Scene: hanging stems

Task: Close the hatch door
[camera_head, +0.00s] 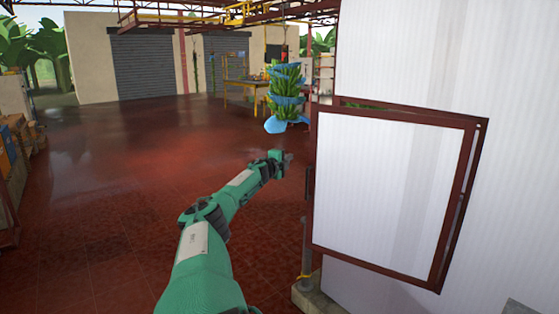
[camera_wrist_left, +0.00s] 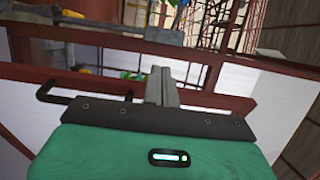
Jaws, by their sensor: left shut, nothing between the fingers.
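The hatch door (camera_head: 390,190) is a white panel in a dark red frame on the right of the head view. It stands at an angle to the white wall, partly open, with a gap along its top edge. My left gripper (camera_head: 284,161) is just left of the door's left edge, with its arm reaching up from the bottom. In the left wrist view the shut, empty fingers (camera_wrist_left: 162,86) lie in front of a dark red frame bar (camera_wrist_left: 190,62). I cannot tell whether they touch it. My right gripper is not in view.
The white wall (camera_head: 520,150) fills the right side. A banana bunch (camera_head: 286,85) with blue covers hangs beyond my left gripper. A post (camera_head: 306,245) stands by the door's lower left. The wet red floor (camera_head: 110,180) on the left is largely clear.

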